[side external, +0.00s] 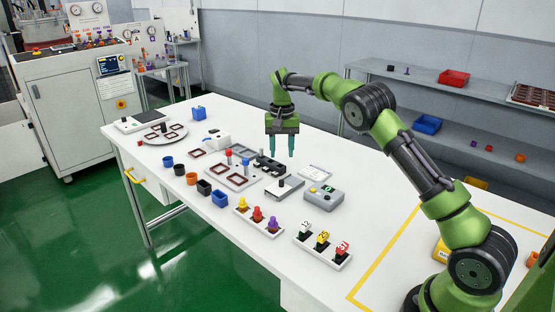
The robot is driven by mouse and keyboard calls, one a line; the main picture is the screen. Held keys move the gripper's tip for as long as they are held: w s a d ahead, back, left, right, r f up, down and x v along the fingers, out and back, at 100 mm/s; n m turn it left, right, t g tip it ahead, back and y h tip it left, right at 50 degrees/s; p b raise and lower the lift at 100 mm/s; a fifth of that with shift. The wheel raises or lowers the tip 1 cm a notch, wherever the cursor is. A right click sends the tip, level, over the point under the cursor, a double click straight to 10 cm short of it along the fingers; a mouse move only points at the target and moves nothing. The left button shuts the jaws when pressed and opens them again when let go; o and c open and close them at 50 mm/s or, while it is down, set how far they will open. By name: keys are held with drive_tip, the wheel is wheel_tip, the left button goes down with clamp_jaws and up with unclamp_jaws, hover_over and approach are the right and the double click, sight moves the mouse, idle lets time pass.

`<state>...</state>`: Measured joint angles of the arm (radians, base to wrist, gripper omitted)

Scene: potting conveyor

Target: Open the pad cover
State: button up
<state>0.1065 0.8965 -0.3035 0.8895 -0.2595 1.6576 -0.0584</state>
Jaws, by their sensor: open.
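The pad cover is not marked, and I cannot tell for sure which thing it is. One candidate is a flat grey plate with a black knob (285,188) near the middle of the table. Another is a flat pale unit with a dark upright knob (140,122) at the table's far left end. Both look closed, but they are small in this view. My gripper (282,154) points down with its teal fingers apart and empty. It hangs above the table, up the picture from the grey plate, and appears to touch nothing.
A black slotted block (270,166) stands below my gripper in the picture. The table's right part (385,215) is mostly clear.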

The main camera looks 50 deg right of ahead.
sight(281, 181)
wheel_tip(281, 181, down, 10)
drive_tip(key=shift+f, duration=0.15)
idle(0.3)
clamp_jaws()
